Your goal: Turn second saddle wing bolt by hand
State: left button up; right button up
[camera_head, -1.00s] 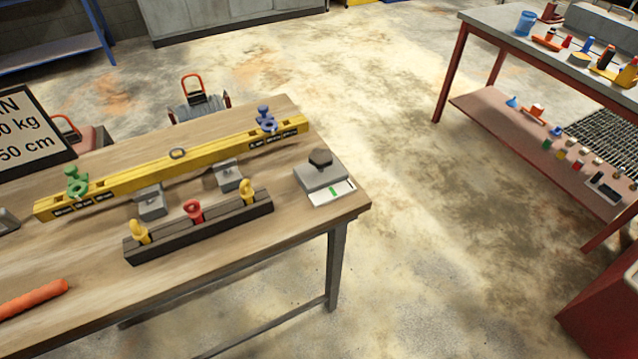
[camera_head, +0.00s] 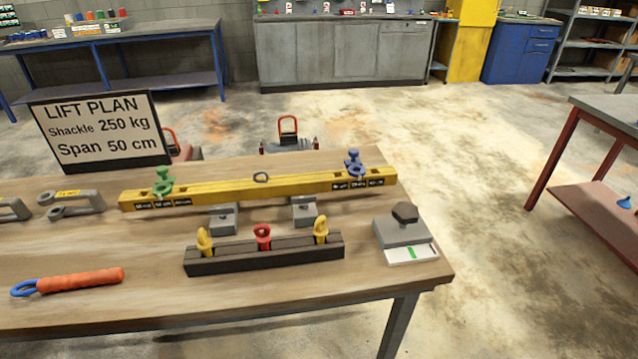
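A yellow lifting beam (camera_head: 215,191) lies across two grey blocks, the left one (camera_head: 223,220) and the right one (camera_head: 304,211), on the wooden table. A green saddle with a wing-like top (camera_head: 163,182) sits near the beam's left end. A blue saddle with a similar top (camera_head: 354,163) sits near its right end. I cannot tell from the view which one is the second saddle. Neither of my grippers shows in the head view, and nothing is seen touching the saddles.
A dark rack (camera_head: 265,256) with yellow and red pieces stands in front of the beam. A grey device with a dark knob (camera_head: 402,230) is at the table's right. An orange-handled tool (camera_head: 80,280), grey shackles (camera_head: 72,205) and a lift plan sign (camera_head: 99,131) are at left.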

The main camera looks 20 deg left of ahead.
aim_at(222, 213)
jog(key=u, duration=1.45)
